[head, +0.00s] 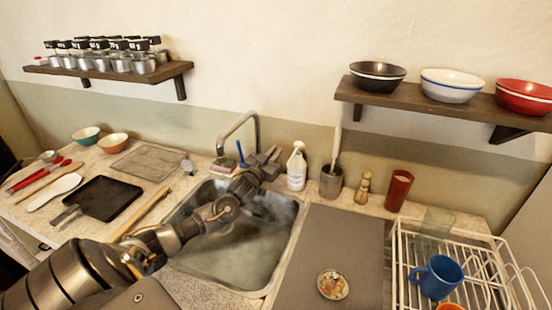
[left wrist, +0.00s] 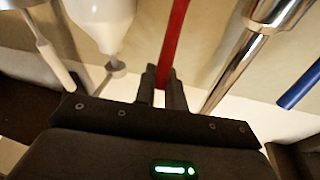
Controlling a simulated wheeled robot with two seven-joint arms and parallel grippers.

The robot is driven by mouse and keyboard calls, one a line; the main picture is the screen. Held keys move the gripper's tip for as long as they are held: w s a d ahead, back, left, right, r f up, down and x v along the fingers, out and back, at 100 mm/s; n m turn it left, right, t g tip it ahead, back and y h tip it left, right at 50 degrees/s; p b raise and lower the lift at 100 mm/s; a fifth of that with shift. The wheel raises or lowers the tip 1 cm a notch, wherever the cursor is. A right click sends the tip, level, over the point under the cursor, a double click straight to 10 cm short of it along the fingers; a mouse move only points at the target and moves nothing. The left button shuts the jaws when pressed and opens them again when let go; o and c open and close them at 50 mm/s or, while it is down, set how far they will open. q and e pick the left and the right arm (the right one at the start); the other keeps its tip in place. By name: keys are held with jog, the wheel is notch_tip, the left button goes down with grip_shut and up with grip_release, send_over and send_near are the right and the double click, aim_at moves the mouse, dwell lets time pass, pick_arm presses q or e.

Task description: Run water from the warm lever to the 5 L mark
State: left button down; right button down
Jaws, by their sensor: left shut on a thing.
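My left gripper (head: 268,158) is at the back rim of the sink, beside the chrome faucet (head: 240,128). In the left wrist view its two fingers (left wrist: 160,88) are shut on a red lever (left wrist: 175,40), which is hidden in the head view. A blue lever (head: 240,150) stands just left of the gripper; it also shows in the left wrist view (left wrist: 300,85). The metal sink (head: 262,292) looks hazy and wet inside. I cannot make out a water stream, the water level or a 5 L mark. My arm covers part of the basin.
A white spray bottle (head: 297,167) stands close right of the gripper. A utensil pot (head: 331,182), a whisk (head: 363,188) and a red cup (head: 398,190) stand farther right. A grey mat (head: 335,235) and a white dish rack (head: 410,275) fill the right counter.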

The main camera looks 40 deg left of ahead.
pick_arm(q)
jog(key=shift+s+d+f, duration=0.15)
jog(key=shift+s+f, duration=0.05)
jog(key=shift+f, duration=0.15)
jog(key=shift+s+r+t, duration=0.1)
jog(key=shift+r+t, duration=0.2)
jog(key=shift+t, duration=0.1)
pick_arm(e)
jog(key=shift+f, duration=0.75)
pick_arm(q)
jog(key=c, duration=1.6)
grip_release()
jog(key=shift+o, duration=0.2)
jog(key=shift+s+f+b, duration=0.1)
jog(key=shift+b, duration=0.2)
